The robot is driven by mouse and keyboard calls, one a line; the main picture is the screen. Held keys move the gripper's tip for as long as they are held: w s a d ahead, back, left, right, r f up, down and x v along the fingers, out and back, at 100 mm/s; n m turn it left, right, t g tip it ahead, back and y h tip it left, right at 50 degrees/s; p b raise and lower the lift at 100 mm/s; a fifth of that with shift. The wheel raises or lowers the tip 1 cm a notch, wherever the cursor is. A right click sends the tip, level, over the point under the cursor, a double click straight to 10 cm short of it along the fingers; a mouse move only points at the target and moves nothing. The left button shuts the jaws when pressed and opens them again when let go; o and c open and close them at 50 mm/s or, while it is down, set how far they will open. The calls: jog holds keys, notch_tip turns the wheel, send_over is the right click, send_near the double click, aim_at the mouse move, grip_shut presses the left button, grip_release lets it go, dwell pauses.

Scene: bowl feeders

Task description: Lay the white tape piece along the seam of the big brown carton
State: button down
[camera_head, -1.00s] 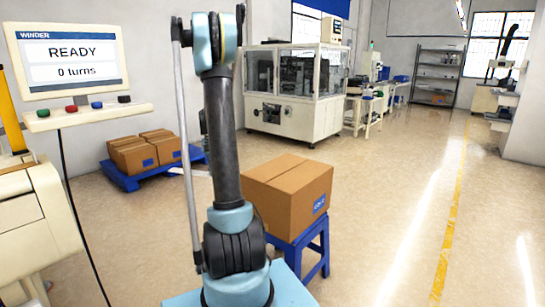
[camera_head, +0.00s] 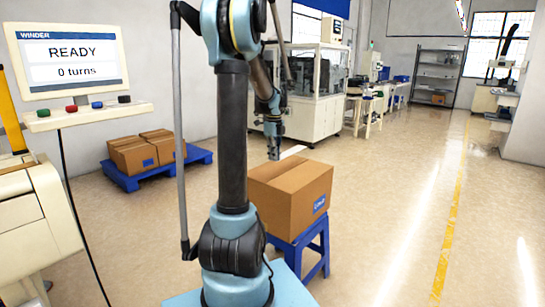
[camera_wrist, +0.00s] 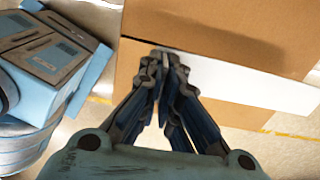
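The big brown carton (camera_head: 290,202) stands closed on a blue stool, with a blue label on its right face. In the wrist view its brown top (camera_wrist: 225,30) fills the upper part. The white tape piece (camera_head: 292,151) sticks out to the right of my gripper (camera_head: 273,156) at the carton's back edge. In the wrist view my gripper (camera_wrist: 163,62) is shut on the left end of the white strip (camera_wrist: 250,82), which runs right across the carton. I cannot tell whether the strip touches the carton. The strip hides what lies under it.
The blue stool (camera_head: 312,255) carries the carton. A blue pallet (camera_head: 130,178) with smaller cartons (camera_head: 135,155) stands back left. A winder screen (camera_head: 70,60) reads READY, 0 turns. The floor right of the stool is clear.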

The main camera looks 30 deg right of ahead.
aim_at(274, 178)
jog(key=shift+s+d+f, duration=0.15)
jog(key=shift+f, duration=4)
jog(key=shift+w, duration=0.2)
jog(key=shift+f, duration=0.25)
jog(key=c, duration=1.7)
grip_release()
jog(key=shift+r, duration=0.1)
notch_tip(274, 178, up, 12)
jog(key=shift+f, duration=0.15)
